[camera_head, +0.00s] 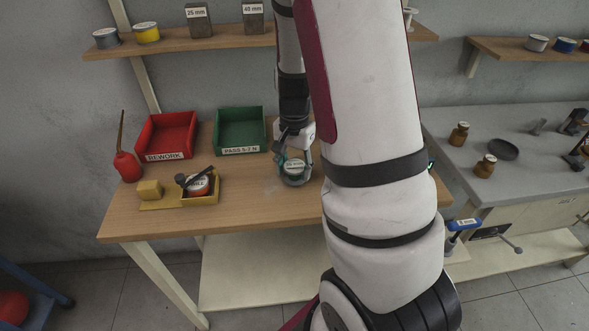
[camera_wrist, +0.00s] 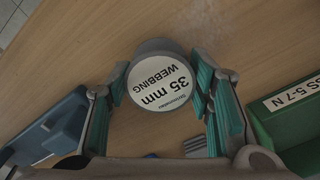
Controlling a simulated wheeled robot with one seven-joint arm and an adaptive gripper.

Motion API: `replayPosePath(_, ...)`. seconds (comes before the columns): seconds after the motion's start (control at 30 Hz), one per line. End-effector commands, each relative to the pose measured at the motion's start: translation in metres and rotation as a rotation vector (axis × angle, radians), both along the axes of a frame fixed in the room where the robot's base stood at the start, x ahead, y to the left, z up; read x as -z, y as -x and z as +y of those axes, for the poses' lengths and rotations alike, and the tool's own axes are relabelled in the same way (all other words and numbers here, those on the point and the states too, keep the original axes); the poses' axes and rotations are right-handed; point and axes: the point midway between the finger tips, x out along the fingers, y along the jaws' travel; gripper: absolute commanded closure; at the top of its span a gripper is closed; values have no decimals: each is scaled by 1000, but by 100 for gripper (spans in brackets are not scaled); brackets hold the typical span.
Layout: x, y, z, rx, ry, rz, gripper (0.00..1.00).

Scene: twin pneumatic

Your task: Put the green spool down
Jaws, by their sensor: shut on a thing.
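The fingers also show in the wrist view (camera_wrist: 161,75). The spool is very low over the bench top; I cannot tell whether it touches the wood.
Behind are a red REWORK tray (camera_head: 166,136) and a green PASS 5-7 N tray (camera_head: 239,130). A yellow holder (camera_head: 212,190) with a spool stands left. A blue object (camera_wrist: 62,120) lies beside my gripper. Bare wood (camera_head: 250,205) lies in front.

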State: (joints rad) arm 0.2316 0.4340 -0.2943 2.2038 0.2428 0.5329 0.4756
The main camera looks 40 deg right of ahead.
Motion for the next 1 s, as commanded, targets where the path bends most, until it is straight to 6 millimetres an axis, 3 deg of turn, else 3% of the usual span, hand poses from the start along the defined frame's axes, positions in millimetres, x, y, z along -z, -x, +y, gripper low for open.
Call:
replayPosePath(0.1,10,0,0,-2,0,1,84)
replayPosePath(0.43,13,0,0,-1,1,0,84)
replayPosePath(0.47,14,0,0,-1,0,0,50)
replayPosePath(0.53,13,0,0,-2,0,0,34)
replayPosePath(0.87,12,0,0,-2,1,0,32)
replayPosePath(1.0,3,-1,0,-3,1,-3,32)
